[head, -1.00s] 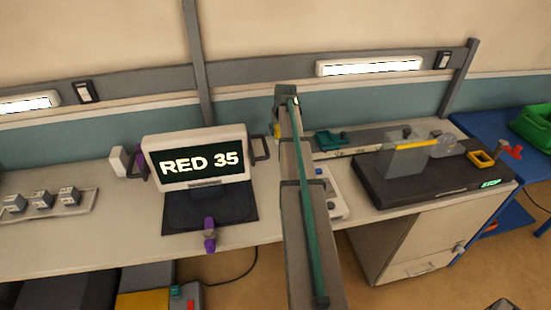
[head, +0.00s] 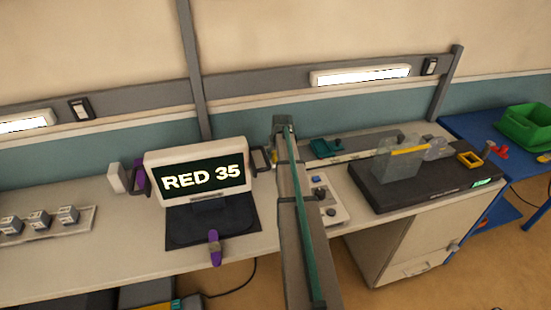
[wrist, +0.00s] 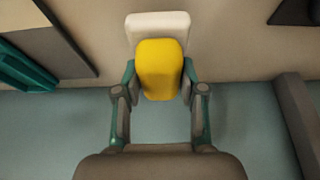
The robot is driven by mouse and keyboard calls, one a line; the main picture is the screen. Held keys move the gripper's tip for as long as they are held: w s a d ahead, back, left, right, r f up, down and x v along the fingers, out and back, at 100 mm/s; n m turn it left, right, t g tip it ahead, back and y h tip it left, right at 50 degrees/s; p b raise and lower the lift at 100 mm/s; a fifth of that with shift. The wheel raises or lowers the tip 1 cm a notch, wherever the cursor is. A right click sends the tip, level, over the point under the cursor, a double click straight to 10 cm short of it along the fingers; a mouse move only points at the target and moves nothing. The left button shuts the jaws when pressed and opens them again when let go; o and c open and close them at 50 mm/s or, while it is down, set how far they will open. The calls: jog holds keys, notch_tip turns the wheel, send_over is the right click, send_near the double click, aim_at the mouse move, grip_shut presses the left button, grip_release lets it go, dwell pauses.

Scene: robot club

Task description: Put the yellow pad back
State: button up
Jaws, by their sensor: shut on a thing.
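The yellow pad (wrist: 160,70) is upright between the two fingers of my gripper (wrist: 159,80) in the wrist view. The gripper is shut on it, with a finger at each side. A white rounded block (wrist: 157,20) shows just beyond the pad; I cannot tell whether they touch. In the head view my own arm hides most of the gripper, and only a small yellow patch (head: 274,156) shows beside the arm's far end, right of the monitor (head: 200,180).
The monitor reads RED 35. A white control box (head: 331,213) sits right of my arm. Further right is a dark machine (head: 425,190) with clear guards, and a green bin (head: 525,125) on a blue table. Small grey blocks (head: 40,221) stand on a tray at left.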

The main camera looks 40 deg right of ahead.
jog(key=shift+f+p, duration=0.35)
jog(key=shift+f, duration=1.1)
jog(key=shift+f, duration=0.1)
jog(key=o, duration=1.1)
jog(key=b+v, duration=0.3)
jog(key=v, duration=0.9)
